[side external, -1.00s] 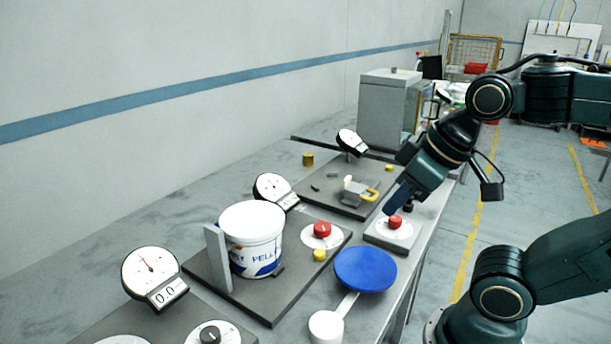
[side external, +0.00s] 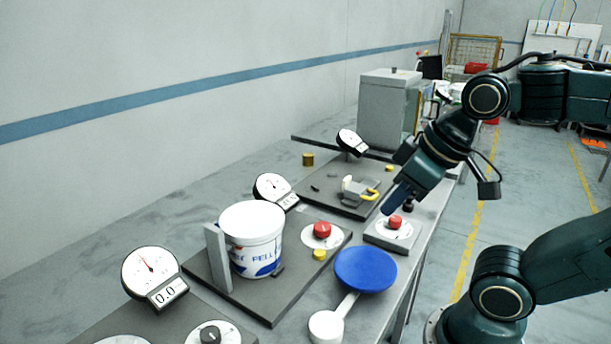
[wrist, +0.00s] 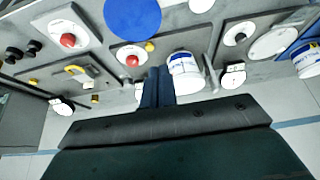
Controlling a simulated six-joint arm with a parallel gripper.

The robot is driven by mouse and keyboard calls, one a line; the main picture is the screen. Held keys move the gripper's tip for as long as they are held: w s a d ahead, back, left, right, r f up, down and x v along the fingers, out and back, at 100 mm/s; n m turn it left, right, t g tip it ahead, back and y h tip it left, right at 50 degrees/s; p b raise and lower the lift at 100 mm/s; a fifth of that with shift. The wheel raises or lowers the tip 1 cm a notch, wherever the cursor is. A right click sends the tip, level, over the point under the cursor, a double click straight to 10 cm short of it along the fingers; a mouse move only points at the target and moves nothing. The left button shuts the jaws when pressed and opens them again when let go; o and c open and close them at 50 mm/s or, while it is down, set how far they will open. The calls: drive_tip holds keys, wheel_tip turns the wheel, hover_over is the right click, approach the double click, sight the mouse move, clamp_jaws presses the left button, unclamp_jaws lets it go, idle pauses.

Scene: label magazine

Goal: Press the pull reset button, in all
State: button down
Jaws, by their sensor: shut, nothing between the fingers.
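A red knob (side external: 395,222) sits on a white disc on a small grey panel at the table's right edge. It also shows in the wrist view (wrist: 68,40). A second red knob (side external: 322,229) sits on a white disc on the middle dark board, and in the wrist view (wrist: 132,60). No lettering is readable, so I cannot tell which is the pull reset button. My gripper (side external: 388,211) is shut and empty, its fingertips close to the small panel's red knob; contact cannot be told. The blue fingers also show in the wrist view (wrist: 157,72).
A white tub (side external: 252,240) stands on the middle board beside an upright plate (side external: 217,258). A blue disc (side external: 365,269) is in front. Dial gauges (side external: 152,268) stand along the boards. A grey cabinet (side external: 385,112) stands behind. Small black knobs (wrist: 34,46) are near the small panel.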

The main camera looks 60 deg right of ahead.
drive_tip(key=w, duration=0.1)
drive_tip(key=n+g+y, duration=0.2)
drive_tip(key=n+y, duration=0.2)
drive_tip(key=y, duration=0.4)
hover_over(324, 250)
wheel_tip(324, 250, down, 8)
drive_tip(key=shift+r, duration=0.1)
idle(0.6)
drive_tip(key=shift+f, duration=4.4)
